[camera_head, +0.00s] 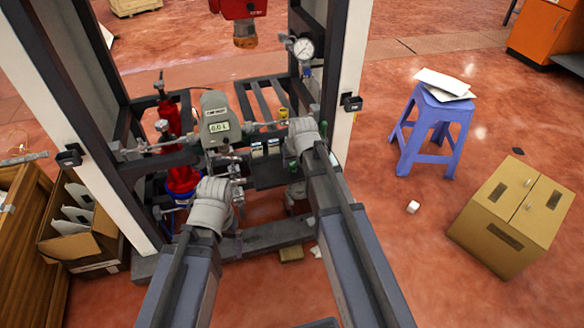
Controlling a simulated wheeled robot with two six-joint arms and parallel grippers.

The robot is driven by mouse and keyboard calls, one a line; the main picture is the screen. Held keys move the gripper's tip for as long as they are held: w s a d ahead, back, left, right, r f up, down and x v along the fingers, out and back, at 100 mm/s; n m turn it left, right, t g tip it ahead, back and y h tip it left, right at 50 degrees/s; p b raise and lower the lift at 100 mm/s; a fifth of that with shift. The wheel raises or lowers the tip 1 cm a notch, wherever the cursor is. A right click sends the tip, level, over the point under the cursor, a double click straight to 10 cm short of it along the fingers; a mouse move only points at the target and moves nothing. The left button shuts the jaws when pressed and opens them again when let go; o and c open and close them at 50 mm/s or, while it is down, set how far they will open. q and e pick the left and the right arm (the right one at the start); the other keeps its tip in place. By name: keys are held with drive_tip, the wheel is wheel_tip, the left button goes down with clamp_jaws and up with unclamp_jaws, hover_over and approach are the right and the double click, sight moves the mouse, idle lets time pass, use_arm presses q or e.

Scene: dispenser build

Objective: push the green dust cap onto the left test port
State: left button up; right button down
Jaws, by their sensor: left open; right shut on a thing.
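The dispenser's grey meter (215,125) with a lit display stands in the middle of the dark frame, with metal pipes on both sides. My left gripper (238,184) is open, low in front of the pipework below the meter. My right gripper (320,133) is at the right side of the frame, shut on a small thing. I cannot make out the left test port for certain among the small fittings below the meter.
A pressure gauge (302,47) is on the right post. A red cylinder (172,125) stands left of the meter. A purple stool (437,118) with papers and a cardboard box (515,210) stand at right. An open carton (88,245) is at left.

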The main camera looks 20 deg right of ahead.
sight(293, 164)
drive_tip(key=shift+r+p, duration=2.4)
drive_tip(key=shift+r, duration=0.2)
drive_tip(key=shift+f, duration=0.1)
